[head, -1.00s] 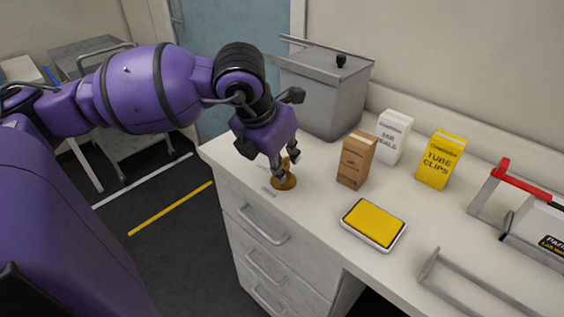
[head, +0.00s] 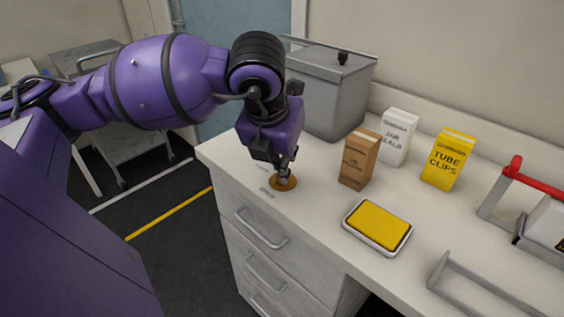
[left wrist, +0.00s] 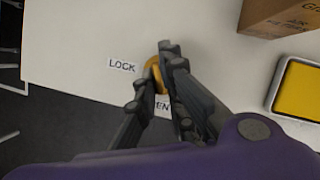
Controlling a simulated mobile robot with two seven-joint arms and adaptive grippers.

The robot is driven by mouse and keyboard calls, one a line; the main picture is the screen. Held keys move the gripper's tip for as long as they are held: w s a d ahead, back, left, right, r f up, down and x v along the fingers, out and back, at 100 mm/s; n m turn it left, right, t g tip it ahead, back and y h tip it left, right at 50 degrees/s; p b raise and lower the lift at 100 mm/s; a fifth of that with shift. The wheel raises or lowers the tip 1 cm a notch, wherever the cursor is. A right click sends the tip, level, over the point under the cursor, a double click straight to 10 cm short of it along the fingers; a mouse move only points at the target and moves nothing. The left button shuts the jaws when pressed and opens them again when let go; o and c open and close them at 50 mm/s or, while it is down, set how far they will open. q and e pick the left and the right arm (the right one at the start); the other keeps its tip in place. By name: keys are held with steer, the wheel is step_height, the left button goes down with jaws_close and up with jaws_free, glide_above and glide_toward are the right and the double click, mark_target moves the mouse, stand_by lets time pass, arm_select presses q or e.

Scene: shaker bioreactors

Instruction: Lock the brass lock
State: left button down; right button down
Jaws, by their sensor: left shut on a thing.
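The brass lock (head: 283,185) sits on the bench top near its front-left corner, showing as a round brass base with its raised part mostly hidden by my fingers. In the left wrist view, the brass lock (left wrist: 154,66) shows between my fingers. My left gripper (head: 286,170) points down over it and is shut on its raised part; its fingers also fill the middle of the left wrist view (left wrist: 156,72). A LOCK label (left wrist: 122,65) lies left of the lock there. A second label (left wrist: 163,106) is partly covered, with only "EN" readable. My right gripper is not in view.
A brown box (head: 359,160), a white box (head: 397,137) and a yellow tube clips box (head: 448,160) stand to the right. A yellow pad in a tray (head: 377,228) lies nearer the front. A grey lidded bin (head: 328,95) stands behind.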

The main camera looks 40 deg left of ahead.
arm_select(q)
steer(key=shift+s+f, duration=0.2)
steer(key=shift+f, duration=0.1)
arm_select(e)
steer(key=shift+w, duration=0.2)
arm_select(q)
steer(key=shift+w+d+n+g+b, duration=0.1)
steer(key=shift+d+n+g+b, duration=0.15)
steer(key=shift+n+b, duration=0.45)
steer(key=shift+n+y, duration=0.4)
steer(key=shift+n, duration=0.3)
steer(key=shift+r+n+g+y, duration=0.1)
steer(key=shift+n+g+y, duration=0.25)
steer(key=shift+n, duration=0.45)
steer(key=shift+a, duration=0.1)
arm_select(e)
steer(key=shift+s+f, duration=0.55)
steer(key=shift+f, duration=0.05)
arm_select(q)
steer(key=shift+n, duration=0.3)
